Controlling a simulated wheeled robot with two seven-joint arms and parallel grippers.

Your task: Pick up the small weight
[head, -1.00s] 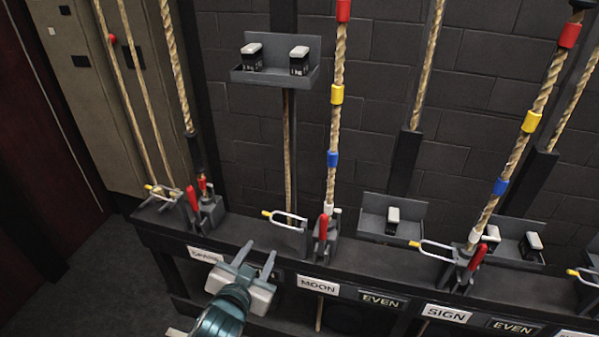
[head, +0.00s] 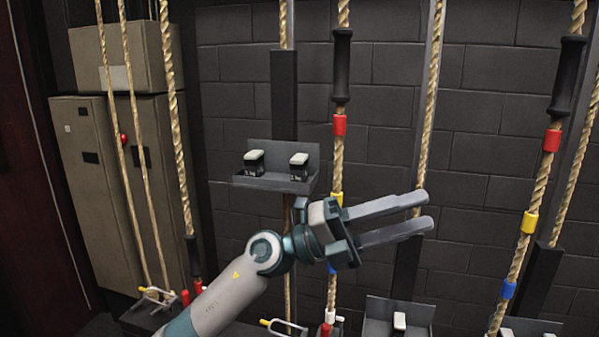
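Two small dark weights with pale tops, the left one (head: 254,162) and the right one (head: 299,167), sit apart in a grey wall tray (head: 262,183). Another pale-topped weight (head: 399,322) stands in a lower tray (head: 378,309) at the bottom. I cannot tell which one is the small weight. My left gripper (head: 426,212) points right, in front of the ropes, below and right of the wall tray. Its two fingers are apart with nothing between them. My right gripper is not in view.
Ropes with red, yellow and blue bands, such as the middle rope (head: 341,100), hang before the dark brick wall. A rope clamp handle (head: 283,325) shows low down. A beige cabinet (head: 105,190) stands at left. Another tray (head: 530,327) is cut off at bottom right.

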